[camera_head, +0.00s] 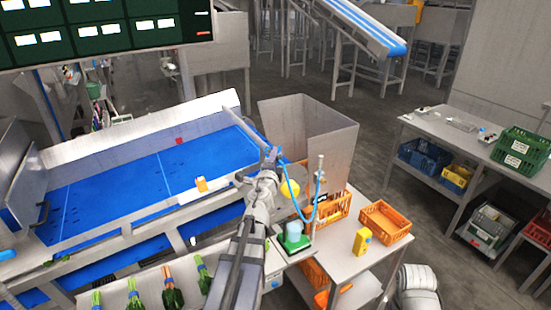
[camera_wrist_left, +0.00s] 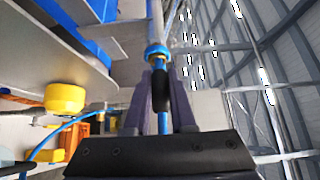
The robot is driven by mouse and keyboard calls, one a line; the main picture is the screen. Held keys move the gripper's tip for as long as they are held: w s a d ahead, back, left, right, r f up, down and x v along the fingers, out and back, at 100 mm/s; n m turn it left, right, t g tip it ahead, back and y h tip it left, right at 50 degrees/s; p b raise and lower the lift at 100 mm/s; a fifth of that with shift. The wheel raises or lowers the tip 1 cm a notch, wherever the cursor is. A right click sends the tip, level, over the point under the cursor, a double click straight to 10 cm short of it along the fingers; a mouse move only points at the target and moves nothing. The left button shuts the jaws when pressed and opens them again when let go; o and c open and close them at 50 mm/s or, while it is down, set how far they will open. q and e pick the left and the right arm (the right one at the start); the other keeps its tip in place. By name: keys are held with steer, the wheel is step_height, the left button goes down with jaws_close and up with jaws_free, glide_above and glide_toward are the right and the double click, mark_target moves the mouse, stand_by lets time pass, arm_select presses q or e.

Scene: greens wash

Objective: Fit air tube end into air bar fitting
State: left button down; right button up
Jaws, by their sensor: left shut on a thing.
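My left gripper (camera_head: 272,156) reaches up to the lower end of the slanted metal air bar (camera_head: 243,125) in the head view. In the left wrist view the gripper (camera_wrist_left: 160,85) is shut on the blue air tube (camera_wrist_left: 162,122), with a black piece between the fingers. The tube's end lies in line with the air bar fitting (camera_wrist_left: 157,50), a blue ring on the grey bar. They look very close or touching; I cannot tell whether the tube is inside. The tube (camera_head: 314,205) loops down toward a green-based unit (camera_head: 293,235). My right gripper is out of view.
A yellow round part (camera_head: 289,189) sits beside my left arm. The blue wash belt (camera_head: 120,195) lies left, a steel bin (camera_head: 310,130) behind. An orange crate (camera_head: 386,220) and yellow bottle (camera_head: 362,241) stand on the right table. Bunched greens (camera_head: 172,291) lie in front.

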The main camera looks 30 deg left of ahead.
arm_select(q)
steer(key=shift+w+a, duration=0.1)
steer(key=c, duration=0.7)
jaws_free()
steer(key=v, duration=0.8)
steer(key=shift+w, duration=0.1)
